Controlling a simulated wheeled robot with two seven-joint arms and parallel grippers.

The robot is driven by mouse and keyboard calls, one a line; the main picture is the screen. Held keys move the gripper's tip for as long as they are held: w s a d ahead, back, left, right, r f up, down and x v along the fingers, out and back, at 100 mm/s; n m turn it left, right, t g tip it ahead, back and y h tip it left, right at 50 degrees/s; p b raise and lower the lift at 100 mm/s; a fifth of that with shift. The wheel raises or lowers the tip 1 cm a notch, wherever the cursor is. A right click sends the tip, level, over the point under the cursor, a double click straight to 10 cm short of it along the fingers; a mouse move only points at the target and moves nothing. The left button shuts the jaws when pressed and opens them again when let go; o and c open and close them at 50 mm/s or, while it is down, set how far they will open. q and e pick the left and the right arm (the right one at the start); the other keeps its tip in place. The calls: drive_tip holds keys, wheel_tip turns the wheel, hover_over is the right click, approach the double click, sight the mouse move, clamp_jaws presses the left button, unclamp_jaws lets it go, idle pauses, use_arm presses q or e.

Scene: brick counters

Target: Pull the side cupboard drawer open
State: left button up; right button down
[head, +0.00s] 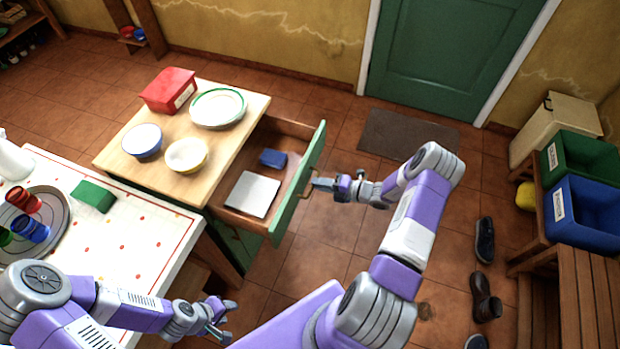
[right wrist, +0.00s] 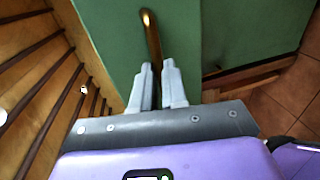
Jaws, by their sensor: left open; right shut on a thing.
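The side cupboard drawer (head: 232,213) stands pulled out from under the wooden cupboard top, with its green front (head: 298,184) facing right. A white flat thing and a blue box lie inside it. My right gripper (head: 318,184) is at the outer side of the drawer front, shut on the brass handle (head: 309,191). In the right wrist view the handle (right wrist: 151,40) runs down to between the fingertips (right wrist: 158,70) against the green front. My left gripper (head: 222,318) is open and empty, low beside the white table, away from the drawer.
A red box (head: 169,90), a plate (head: 218,107) and two bowls stand on the cupboard top. The white table (head: 128,240) is to the left. Tiled floor lies clear right of the drawer, with shoes (head: 484,241) and bins (head: 583,216) further right.

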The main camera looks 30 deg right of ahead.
drive_tip(key=shift+s+d, duration=0.4)
drive_tip(key=shift+s, duration=0.1)
drive_tip(key=c, duration=1.2)
unclamp_jaws()
drive_tip(key=shift+o, duration=0.2)
drive_tip(key=p+v, duration=0.1)
drive_tip(key=v, duration=0.6)
drive_tip(key=shift+s+d, duration=0.2)
drive_tip(key=shift+s, duration=0.05)
